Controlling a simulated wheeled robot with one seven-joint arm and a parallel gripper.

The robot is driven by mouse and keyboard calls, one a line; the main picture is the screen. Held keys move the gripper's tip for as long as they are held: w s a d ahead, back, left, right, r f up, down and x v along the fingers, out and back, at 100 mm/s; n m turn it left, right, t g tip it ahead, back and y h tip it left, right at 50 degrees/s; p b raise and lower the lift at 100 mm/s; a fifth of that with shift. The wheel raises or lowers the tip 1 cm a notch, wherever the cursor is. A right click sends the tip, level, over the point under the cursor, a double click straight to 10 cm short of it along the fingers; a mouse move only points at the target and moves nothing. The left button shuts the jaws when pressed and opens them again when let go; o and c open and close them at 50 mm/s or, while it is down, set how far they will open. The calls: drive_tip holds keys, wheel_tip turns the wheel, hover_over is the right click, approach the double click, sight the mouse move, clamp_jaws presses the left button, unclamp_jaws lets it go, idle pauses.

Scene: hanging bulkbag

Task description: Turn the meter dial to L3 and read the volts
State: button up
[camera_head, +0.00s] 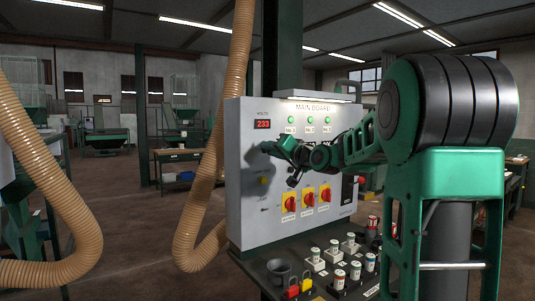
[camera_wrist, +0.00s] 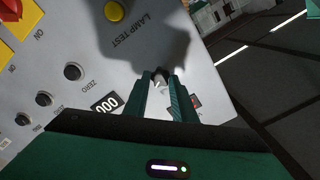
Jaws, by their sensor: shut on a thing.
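The meter dial (camera_wrist: 162,74) is a small dark knob on the grey panel in the wrist view. My gripper (camera_wrist: 160,80) is shut on it, one finger on each side. The fingers and a shadow cover most of the dial and its marks, so its pointed position cannot be read. In the head view, my gripper (camera_head: 270,148) is against the left part of the MAIN BOARD panel (camera_head: 244,225) and hides the dial. The volts display (camera_head: 262,124) above it shows 233 in red. A corner of a red display (camera_wrist: 196,101) shows beside the right finger in the wrist view.
A yellow lamp test button (camera_head: 265,181) is below my gripper. Red switches on yellow plates (camera_head: 308,196) and green lamps (camera_head: 308,120) are on the panel. A bench below holds a dark cup (camera_head: 279,272), padlocks (camera_head: 292,291) and several small cylinders. A tan hose (camera_head: 238,85) hangs left.

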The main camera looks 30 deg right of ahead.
drive_tip(key=shift+f, duration=0.1)
drive_tip(key=o, duration=1)
drive_tip(key=shift+o, duration=0.2)
drive_tip(key=s, duration=1)
drive_tip(key=shift+s+d, duration=0.15)
drive_tip(key=shift+s, duration=0.25)
